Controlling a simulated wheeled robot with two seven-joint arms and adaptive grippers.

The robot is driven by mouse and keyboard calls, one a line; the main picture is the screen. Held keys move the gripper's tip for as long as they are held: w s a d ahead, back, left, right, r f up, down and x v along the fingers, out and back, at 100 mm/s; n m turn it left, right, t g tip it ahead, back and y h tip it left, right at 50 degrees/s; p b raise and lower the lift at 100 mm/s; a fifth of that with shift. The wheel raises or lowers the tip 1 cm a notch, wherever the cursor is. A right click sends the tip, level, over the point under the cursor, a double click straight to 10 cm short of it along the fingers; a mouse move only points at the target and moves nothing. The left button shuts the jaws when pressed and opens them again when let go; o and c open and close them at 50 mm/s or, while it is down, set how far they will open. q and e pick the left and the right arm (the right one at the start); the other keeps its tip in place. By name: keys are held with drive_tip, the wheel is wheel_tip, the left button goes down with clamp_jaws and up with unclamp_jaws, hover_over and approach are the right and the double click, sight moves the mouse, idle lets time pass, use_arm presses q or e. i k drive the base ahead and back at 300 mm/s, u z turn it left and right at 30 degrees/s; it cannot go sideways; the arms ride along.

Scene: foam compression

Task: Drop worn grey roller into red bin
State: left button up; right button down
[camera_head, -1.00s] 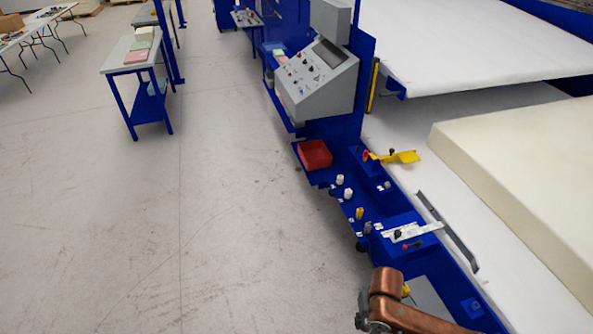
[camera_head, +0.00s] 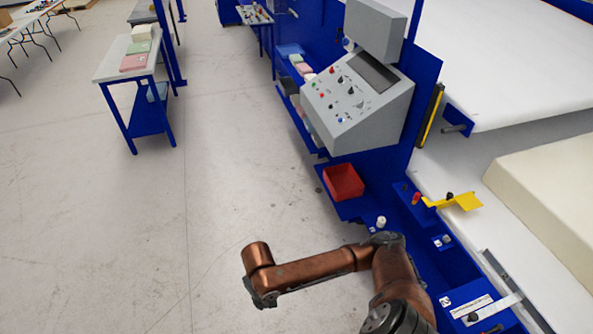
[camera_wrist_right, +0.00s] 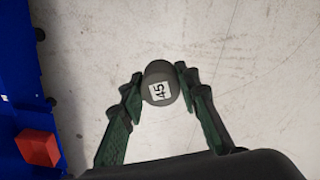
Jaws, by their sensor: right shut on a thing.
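The grey roller (camera_wrist_right: 160,73), seen end-on with a white label reading 45, is between the fingers of my right gripper (camera_wrist_right: 160,84) in the right wrist view. The gripper is shut on it, above the bare floor. The red bin (camera_head: 343,182) sits on a blue ledge below the control panel in the head view. It also shows at the lower left of the right wrist view (camera_wrist_right: 38,148), apart from the roller. In the head view my right arm reaches left over the floor, and the roller and fingers cannot be made out. My left gripper is not in view.
A grey control panel (camera_head: 358,100) stands just behind the bin. A white roller (camera_head: 381,222) stands on the ledge in front of it. A yellow bracket (camera_head: 458,202) and a foam block (camera_head: 545,190) are at the right. The floor (camera_head: 230,180) left of the ledge is clear.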

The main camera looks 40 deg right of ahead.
sight(343, 187)
drive_tip(key=z, duration=0.15)
drive_tip(key=i, duration=1.35)
drive_tip(key=z, duration=1.4)
drive_tip(key=i, duration=0.75)
drive_tip(key=z, duration=0.75)
drive_tip(key=i, duration=1.5)
